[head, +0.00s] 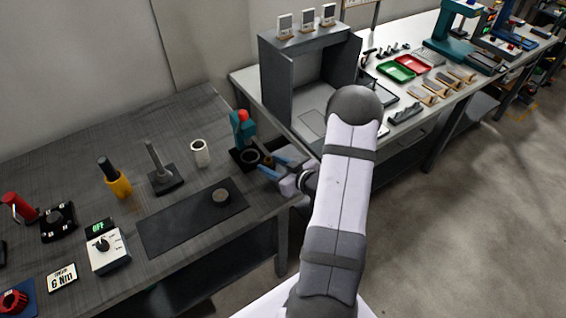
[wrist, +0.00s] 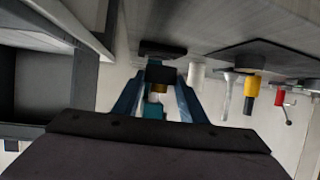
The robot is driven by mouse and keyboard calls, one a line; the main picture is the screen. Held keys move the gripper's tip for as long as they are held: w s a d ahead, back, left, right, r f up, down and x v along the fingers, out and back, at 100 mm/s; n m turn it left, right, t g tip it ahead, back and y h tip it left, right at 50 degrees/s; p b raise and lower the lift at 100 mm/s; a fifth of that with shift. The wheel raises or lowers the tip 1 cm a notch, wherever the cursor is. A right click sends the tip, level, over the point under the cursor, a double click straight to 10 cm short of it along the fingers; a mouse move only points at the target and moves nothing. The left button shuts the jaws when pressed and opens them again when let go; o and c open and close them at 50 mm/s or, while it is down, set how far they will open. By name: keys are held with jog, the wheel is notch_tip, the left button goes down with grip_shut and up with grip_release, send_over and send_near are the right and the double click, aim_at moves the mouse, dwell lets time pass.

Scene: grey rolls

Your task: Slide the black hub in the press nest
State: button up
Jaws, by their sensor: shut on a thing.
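My gripper (head: 262,166) is at the right end of the dark bench, its blue fingers reaching left to the small press. In the wrist view my gripper (wrist: 160,80) is shut on the black hub (wrist: 160,73), which sits between the fingertips. The hub also shows as a dark ring (head: 250,157) in the head view. The teal press (head: 242,130) with a red knob stands just behind it; its teal body (wrist: 153,111) shows past the hub in the wrist view. The press's black base (wrist: 162,48) is close to the hub. Whether they touch, and the nest itself, I cannot tell.
A white cup (head: 200,153) stands left of the press, then a grey post on a base (head: 160,170) and a yellow-and-black tool (head: 115,178). A grey open booth (head: 278,85) stands behind right.

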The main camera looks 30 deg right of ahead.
jog(key=shift+s+a+f+n+y, duration=0.15)
jog(key=shift+a+f+n+y, duration=0.2)
jog(key=shift+a, duration=0.25)
jog(key=shift+r, duration=0.1)
jog(key=b, duration=0.2)
send_near(254, 160)
jog(key=shift+w+a+r, duration=0.2)
jog(key=shift+w+a, duration=0.8)
jog(key=shift+w, duration=0.15)
jog(key=shift+w+r+b, duration=0.1)
jog(key=shift+w+b, duration=0.6)
jog(key=shift+w, duration=2.65)
jog(key=shift+f+b, duration=0.45)
jog(key=shift+f, duration=0.2)
jog(key=o, duration=1.4)
jog(key=shift+c, duration=0.2)
jog(key=shift+s, duration=0.1)
